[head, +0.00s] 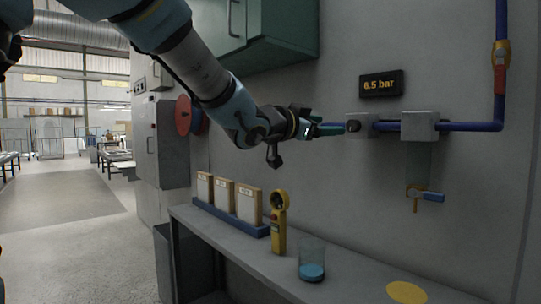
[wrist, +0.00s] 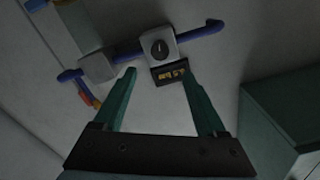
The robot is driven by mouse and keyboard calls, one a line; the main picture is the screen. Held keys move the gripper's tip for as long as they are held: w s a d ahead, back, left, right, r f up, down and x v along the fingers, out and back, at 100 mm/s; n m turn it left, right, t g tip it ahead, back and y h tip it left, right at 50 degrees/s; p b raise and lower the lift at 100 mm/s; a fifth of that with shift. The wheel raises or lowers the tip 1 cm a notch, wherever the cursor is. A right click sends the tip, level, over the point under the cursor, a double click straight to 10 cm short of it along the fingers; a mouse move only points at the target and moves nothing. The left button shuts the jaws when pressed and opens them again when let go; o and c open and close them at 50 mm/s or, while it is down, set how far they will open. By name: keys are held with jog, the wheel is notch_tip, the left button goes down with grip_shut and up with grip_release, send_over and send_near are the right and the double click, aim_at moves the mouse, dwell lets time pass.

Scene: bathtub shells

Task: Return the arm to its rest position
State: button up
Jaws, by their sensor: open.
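My arm (head: 205,75) reaches from the upper left toward the wall in the head view. My gripper (head: 335,129) is just left of a grey box with a dark round knob (head: 353,127) on the blue pipe line. In the wrist view my gripper (wrist: 160,82) has its two green fingers spread, with nothing held between them. Beyond the fingertips the knob box (wrist: 158,46) and the lit pressure display (wrist: 170,73) show. In the head view the display (head: 381,84) reads 6.5 bar. Whether a fingertip touches the knob box I cannot tell.
A bench (head: 222,229) below the arm holds a file rack (head: 231,216), a yellow handheld device (head: 279,222), a cup with blue contents (head: 312,262) and a yellow disc (head: 406,292). A green cabinet (head: 262,35) hangs above. Open floor (head: 65,215) lies at the left.

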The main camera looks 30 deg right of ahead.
jog(key=w+a+f+n+t+y+p, duration=0.2)
jog(key=w+a+f+n+t+y, duration=0.3)
jog(key=w+a+f, duration=0.5)
jog(key=w+a+f+n+y, duration=0.2)
jog(key=a+f+n+y, duration=0.15)
jog(key=a, duration=0.45)
jog(key=w+a+f+n+y, duration=0.25)
jog(key=a+f, duration=0.25)
jog(key=a, duration=0.3)
jog(key=s+a+f+n+g+y+p, duration=0.1)
jog(key=s+a+f+n+g+y, duration=0.1)
jog(key=s+a+f, duration=0.2)
jog(key=s+a+f+n+g+y+p, duration=0.1)
jog(key=s+a+f+n+g+y, duration=0.1)
jog(key=a, duration=0.8)
jog(key=s+a+f+n+g+y+p, duration=0.1)
jog(key=s+a+f+n+g+y, duration=0.1)
jog(key=s+a+f, duration=0.4)
jog(key=shift+s+a+n+g, duration=0.7)
jog(key=shift+s+a+g, duration=0.3)
jog(key=shift+s, duration=0.25)
dwell(0.3)
